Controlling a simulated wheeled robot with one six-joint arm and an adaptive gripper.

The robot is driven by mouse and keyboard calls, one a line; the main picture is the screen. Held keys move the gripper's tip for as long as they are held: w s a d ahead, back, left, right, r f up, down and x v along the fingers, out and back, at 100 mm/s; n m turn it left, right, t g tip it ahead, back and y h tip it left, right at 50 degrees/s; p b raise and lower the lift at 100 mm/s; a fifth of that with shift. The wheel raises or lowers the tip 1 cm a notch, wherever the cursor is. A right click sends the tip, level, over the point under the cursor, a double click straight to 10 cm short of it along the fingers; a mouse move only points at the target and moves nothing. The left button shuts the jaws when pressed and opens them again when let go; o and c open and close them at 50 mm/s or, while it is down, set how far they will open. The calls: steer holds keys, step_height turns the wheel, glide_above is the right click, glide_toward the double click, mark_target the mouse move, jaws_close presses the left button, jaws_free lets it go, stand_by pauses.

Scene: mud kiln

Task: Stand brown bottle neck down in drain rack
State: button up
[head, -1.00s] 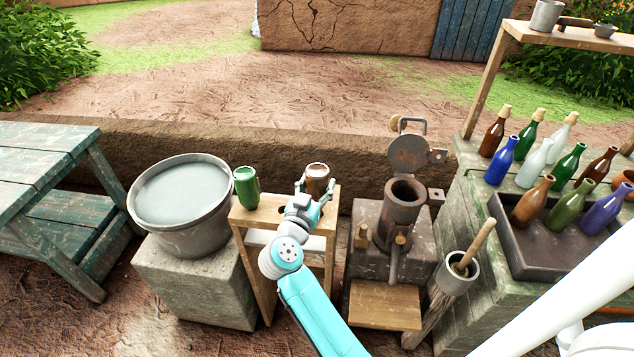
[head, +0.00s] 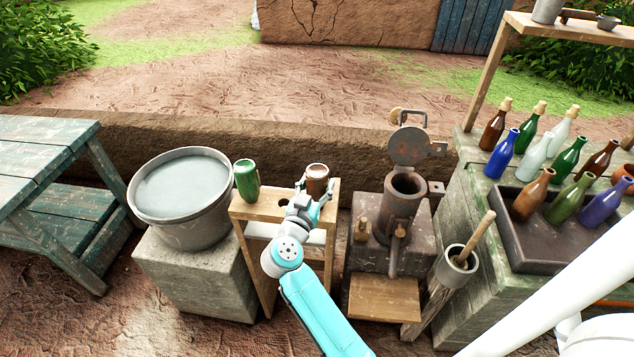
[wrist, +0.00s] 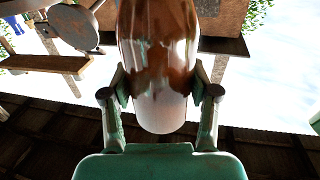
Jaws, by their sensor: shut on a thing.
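The brown bottle (head: 317,181) is at the right end of the wooden drain rack (head: 262,213), its base facing up. My gripper (head: 313,192) is shut on it from the near side. In the wrist view the brown bottle (wrist: 158,60) fills the space between the two fingers (wrist: 160,95), its rounded end towards the palm side. The neck is hidden in the head view, so I cannot tell whether it is in a hole. A green bottle (head: 247,180) stands base up at the rack's left end. An open hole (head: 284,203) shows between them.
A water-filled tub (head: 182,190) on a stone block stands left of the rack. A metal device with a raised round lid (head: 409,146) stands close on the right. Several bottles and a dark tray (head: 515,250) are on the right-hand bench.

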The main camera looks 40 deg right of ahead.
steer(key=shift+f, duration=0.1)
steer(key=o, duration=1.4)
steer(key=shift+c, duration=0.2)
steer(key=v, duration=1.2)
